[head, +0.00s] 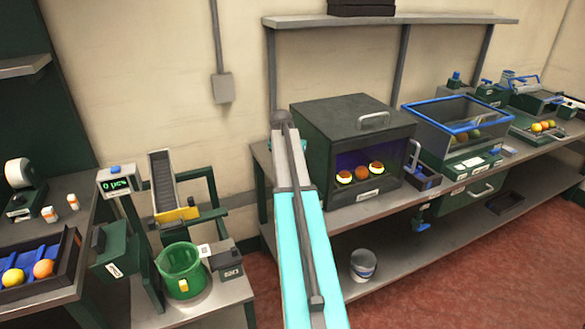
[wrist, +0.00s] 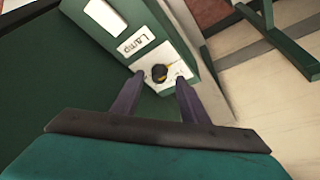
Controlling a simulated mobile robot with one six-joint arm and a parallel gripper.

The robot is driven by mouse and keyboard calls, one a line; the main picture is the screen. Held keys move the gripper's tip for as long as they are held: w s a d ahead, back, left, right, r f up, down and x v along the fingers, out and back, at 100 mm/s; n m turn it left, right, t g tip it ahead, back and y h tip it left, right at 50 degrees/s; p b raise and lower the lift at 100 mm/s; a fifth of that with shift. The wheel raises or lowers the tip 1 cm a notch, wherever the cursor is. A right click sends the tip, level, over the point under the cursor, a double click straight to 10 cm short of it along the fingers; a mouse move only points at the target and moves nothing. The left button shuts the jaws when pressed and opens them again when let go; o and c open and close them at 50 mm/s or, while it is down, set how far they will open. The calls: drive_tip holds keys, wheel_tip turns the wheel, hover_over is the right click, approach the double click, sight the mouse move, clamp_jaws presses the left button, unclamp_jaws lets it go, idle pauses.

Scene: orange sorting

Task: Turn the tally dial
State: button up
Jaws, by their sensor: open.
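My gripper is not discernible there.
A dark cabinet (head: 345,125) holding several fruits stands on the right bench, beside a blue-rimmed clear box (head: 440,135). A green jug (head: 182,270) stands at the lower left by a chute (head: 165,180). A tray (head: 62,270) with fruit is at far left.

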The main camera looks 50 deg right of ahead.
drive_tip(key=shift+d+f, duration=0.2)
drive_tip(key=shift+f, duration=0.35)
drive_tip(key=shift+w+a, duration=0.1)
clamp_jaws()
drive_tip(key=shift+w+m, duration=0.1)
drive_tip(key=shift+m, duration=0.3)
drive_tip(key=m+g+b, duration=0.1)
drive_tip(key=m, duration=0.2)
drive_tip(key=shift+w, duration=0.2)
drive_tip(key=m, duration=0.1)
drive_tip(key=m+g+b, duration=0.1)
drive_tip(key=m, duration=0.1)
drive_tip(key=m+g, duration=0.1)
drive_tip(key=m, duration=0.1)
drive_tip(key=shift+w, duration=0.25)
drive_tip(key=m, duration=0.1)
drive_tip(key=m+g+b, duration=0.1)
drive_tip(key=m, duration=0.1)
drive_tip(key=m+g+y, duration=0.1)
drive_tip(key=m, duration=0.1)
drive_tip(key=shift+w+d+b, duration=0.1)
drive_tip(key=shift+d+b, duration=0.15)
drive_tip(key=shift+b, duration=0.05)
drive_tip(key=shift+r+m+g+y+b, duration=0.1)
drive_tip(key=shift+m+g+y+b, duration=0.45)
drive_tip(key=shift+m, duration=1.45)
